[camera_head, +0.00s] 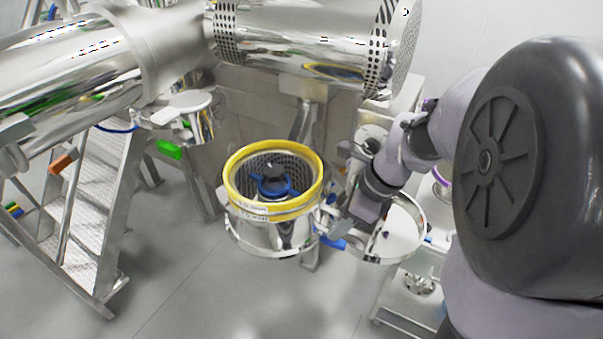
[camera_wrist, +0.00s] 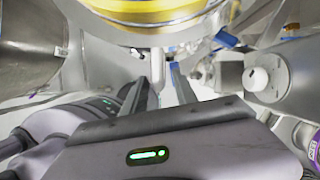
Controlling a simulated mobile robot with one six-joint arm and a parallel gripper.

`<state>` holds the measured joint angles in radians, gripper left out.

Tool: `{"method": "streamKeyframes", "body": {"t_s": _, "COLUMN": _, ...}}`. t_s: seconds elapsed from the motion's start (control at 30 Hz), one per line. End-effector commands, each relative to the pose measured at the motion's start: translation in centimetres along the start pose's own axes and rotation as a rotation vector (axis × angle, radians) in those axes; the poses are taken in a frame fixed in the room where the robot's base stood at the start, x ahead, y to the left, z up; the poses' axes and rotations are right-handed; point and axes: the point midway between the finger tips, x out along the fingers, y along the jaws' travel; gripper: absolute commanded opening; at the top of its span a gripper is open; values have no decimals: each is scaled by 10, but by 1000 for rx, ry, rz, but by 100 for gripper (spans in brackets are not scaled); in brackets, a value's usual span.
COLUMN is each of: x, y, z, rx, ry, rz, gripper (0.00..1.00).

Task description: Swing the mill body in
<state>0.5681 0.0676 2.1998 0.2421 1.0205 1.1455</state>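The mill body (camera_head: 275,232) is a silver cylinder with a yellow ring (camera_head: 240,200) on top, a perforated screen and a blue rotor (camera_head: 275,185) inside. It stands low in the middle of the head view, out from under the big steel housing. My gripper (camera_head: 338,222) is at its right side, partly hidden by my wrist. In the wrist view the fingers of my gripper (camera_wrist: 162,84) are apart, with a pale upright part (camera_wrist: 157,66) showing between or just beyond them. I cannot tell whether they touch it. The yellow ring (camera_wrist: 150,10) is just above.
A round steel clamp ring or flange (camera_head: 405,250) is right of my gripper. A horizontal perforated steel cylinder (camera_head: 300,35) hangs behind and above. Metal steps (camera_head: 90,220) stand at left, and a white trolley (camera_head: 410,295) at right. The grey floor in front is clear.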

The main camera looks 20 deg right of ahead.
Motion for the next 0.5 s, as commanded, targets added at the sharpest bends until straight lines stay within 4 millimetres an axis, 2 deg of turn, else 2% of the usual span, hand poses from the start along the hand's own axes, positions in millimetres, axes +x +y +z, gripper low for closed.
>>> {"method": "streamKeyframes", "body": {"t_s": 0.33, "x": 5, "y": 0, "z": 0, "rx": -1, "ry": 1, "rz": -1, "gripper": 32}}
{"method": "streamKeyframes", "body": {"t_s": 0.5, "x": 5, "y": 0, "z": 0, "rx": -1, "ry": 0, "rz": 0, "gripper": 0}}
